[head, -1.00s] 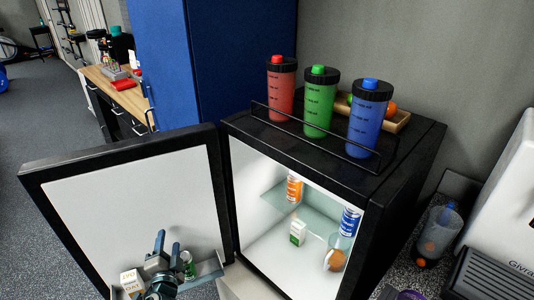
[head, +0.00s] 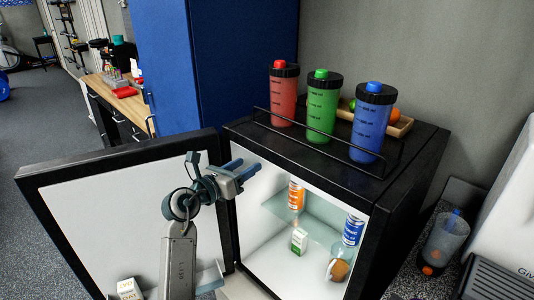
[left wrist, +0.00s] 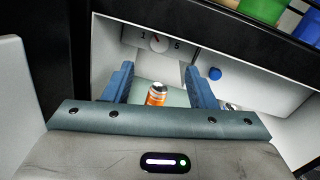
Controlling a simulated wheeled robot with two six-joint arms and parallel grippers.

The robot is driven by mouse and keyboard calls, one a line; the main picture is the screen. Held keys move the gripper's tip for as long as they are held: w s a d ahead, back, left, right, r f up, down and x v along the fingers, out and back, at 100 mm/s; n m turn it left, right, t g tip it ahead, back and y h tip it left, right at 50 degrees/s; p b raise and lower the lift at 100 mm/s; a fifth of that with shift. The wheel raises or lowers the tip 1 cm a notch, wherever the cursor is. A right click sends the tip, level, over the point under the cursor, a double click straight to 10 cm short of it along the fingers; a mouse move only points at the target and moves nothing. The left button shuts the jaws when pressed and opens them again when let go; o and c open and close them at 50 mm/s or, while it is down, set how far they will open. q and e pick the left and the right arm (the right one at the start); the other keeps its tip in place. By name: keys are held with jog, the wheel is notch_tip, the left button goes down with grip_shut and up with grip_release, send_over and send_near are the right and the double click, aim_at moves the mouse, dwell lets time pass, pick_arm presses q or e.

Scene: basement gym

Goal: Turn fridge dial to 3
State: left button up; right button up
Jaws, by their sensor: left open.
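The mini fridge (head: 412,190) stands with its door (head: 110,205) swung open to the left. The fridge dial (left wrist: 159,44) shows in the left wrist view on a pale panel, between the marks 1 and 5. Its red pointer seems to point up and slightly left; the exact setting is too small to read. The dial is hidden in the head view. My left gripper (head: 246,168) is open and empty at the upper left of the fridge opening. In the left wrist view its fingers (left wrist: 159,78) are spread below the dial, apart from it. My right gripper is out of view.
An orange can (head: 296,195), a small carton (head: 299,241) and a blue can (head: 352,230) are inside the fridge. Red (head: 283,95), green (head: 322,105) and blue (head: 371,122) bottles stand on top behind a rail (head: 310,147). A carton (head: 127,289) sits in the door shelf.

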pick_arm(q)
jog(key=p+x, duration=0.1)
jog(key=x, duration=0.8)
jog(key=shift+w+d, duration=0.15)
jog(key=c, duration=1)
